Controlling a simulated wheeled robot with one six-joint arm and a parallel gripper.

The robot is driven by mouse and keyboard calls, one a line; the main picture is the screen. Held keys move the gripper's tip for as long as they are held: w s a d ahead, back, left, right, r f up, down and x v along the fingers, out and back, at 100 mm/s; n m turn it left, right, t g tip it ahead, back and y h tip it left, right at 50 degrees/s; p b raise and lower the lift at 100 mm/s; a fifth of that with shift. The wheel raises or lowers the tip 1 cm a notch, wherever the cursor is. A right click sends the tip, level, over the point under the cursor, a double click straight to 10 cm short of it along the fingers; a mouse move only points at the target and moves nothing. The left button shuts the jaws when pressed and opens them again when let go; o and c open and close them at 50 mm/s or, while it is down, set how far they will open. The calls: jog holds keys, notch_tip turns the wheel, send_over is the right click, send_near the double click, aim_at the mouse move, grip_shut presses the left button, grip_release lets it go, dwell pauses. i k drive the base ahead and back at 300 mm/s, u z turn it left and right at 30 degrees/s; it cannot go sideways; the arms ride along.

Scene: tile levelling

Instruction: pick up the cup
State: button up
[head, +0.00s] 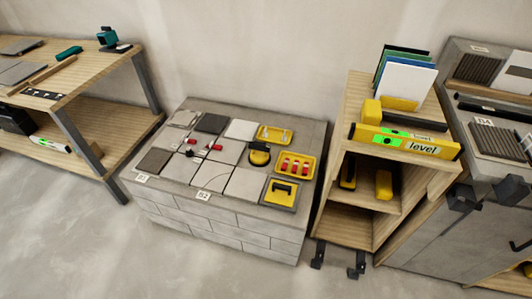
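No drinking cup shows. A round yellow-and-black tool, which looks like a suction cup (259,154), lies on the tiled top of the grey block bench (215,232), right of the middle. It sits near a yellow tray of red-and-white pieces (295,165). A yellow square tool with a black handle (283,190) lies in front of that tray. My gripper is not recognisable in the head view, and nothing is seen touching the round tool.
Grey tiles (209,173) with small red-and-black pieces (190,153) cover the bench top. A wooden shelf (345,226) with a yellow level (408,141) stands right. A wooden table (100,78) stands left. Small dark parts (318,254) at the shelf's foot are unclear. The front floor is clear.

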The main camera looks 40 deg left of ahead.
aim_at(260, 156)
jog(key=u, duration=1.55)
jog(key=k, duration=0.45)
jog(key=u, duration=0.85)
jog(key=i, duration=1.75)
jog(key=z, duration=1.15)
jog(key=i, duration=0.6)
jog(key=z, duration=0.55)
